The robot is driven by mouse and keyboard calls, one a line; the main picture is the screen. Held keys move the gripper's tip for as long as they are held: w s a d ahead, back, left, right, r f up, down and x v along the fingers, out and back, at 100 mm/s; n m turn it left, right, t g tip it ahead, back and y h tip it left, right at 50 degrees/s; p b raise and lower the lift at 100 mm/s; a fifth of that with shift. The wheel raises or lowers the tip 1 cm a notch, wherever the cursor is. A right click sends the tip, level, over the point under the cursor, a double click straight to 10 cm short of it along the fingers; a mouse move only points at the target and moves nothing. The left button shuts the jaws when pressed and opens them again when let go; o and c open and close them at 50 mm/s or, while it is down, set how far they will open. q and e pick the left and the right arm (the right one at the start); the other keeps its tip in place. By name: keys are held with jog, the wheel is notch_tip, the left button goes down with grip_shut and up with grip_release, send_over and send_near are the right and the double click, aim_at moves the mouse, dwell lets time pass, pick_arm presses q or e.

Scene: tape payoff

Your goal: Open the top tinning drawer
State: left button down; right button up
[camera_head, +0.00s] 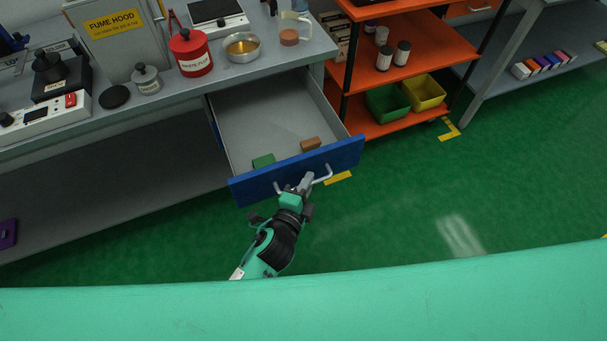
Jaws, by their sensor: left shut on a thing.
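The drawer (237,190) has a blue front and a grey inside, and it stands pulled well out from under the grey bench top. A green block (263,161) and a brown block (311,144) lie inside, close to the front panel. A pale bar handle (325,176) runs along the blue front. My left gripper (304,184) is shut on the handle near its middle, and the fingertips partly cover it. My right gripper does not show.
The bench top holds a red can (190,53), a metal bowl (242,47) and a beaker (289,30). An orange shelf rack (374,128) with green and yellow bins stands right of the drawer. Green floor is clear in front.

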pick_arm(q)
jog(key=shift+s, duration=0.1)
jog(key=c, duration=1.8)
grip_release()
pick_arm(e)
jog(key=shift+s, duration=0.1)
